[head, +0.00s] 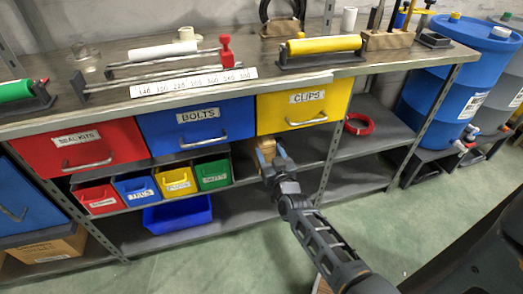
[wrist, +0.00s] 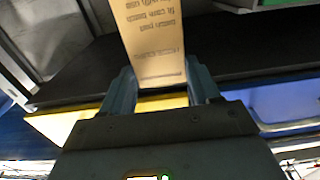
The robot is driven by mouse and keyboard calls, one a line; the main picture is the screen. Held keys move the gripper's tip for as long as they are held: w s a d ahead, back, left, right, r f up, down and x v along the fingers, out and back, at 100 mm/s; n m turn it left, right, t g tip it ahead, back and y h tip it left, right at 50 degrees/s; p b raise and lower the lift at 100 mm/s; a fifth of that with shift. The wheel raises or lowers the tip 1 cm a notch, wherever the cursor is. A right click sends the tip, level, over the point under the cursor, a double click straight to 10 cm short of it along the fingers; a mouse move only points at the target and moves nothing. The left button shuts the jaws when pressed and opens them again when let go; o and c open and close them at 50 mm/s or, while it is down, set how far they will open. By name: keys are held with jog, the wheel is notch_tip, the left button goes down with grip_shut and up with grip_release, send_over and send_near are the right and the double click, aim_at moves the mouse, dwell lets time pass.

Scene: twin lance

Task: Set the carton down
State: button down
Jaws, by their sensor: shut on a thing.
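The carton (wrist: 150,40) is a tan box with dark printed text. In the wrist view it stands between my two fingers and runs off the top edge. My gripper (wrist: 160,88) is shut on it. In the head view my gripper (head: 271,160) is just below the yellow CLIPS drawer (head: 303,106), in front of the dark middle shelf. Only a small tan part of the carton (head: 266,147) shows there. I cannot tell whether the carton touches the shelf.
Left of my gripper, small red, blue, yellow and green bins (head: 213,174) stand on the middle shelf (head: 250,165). A red coil (head: 359,124) lies on that shelf to the right, past a metal upright (head: 329,160). An empty-looking blue bin (head: 178,215) sits below.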

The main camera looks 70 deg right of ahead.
jog(key=b+x, duration=0.1)
jog(key=x, duration=0.2)
jog(key=f+b+x, duration=0.1)
jog(key=x, duration=0.2)
jog(key=f+b+x, duration=0.1)
jog(key=x, duration=0.2)
jog(key=shift+d, duration=0.1)
notch_tip(320, 180, down, 4)
jog(key=shift+f+b, duration=0.1)
jog(key=shift+b, duration=0.85)
jog(key=shift+w+d+f, duration=0.15)
jog(key=shift+f, duration=0.15)
jog(key=shift+f+b, duration=0.2)
jog(key=shift+b, duration=0.1)
jog(key=shift+c, duration=1.2)
grip_release()
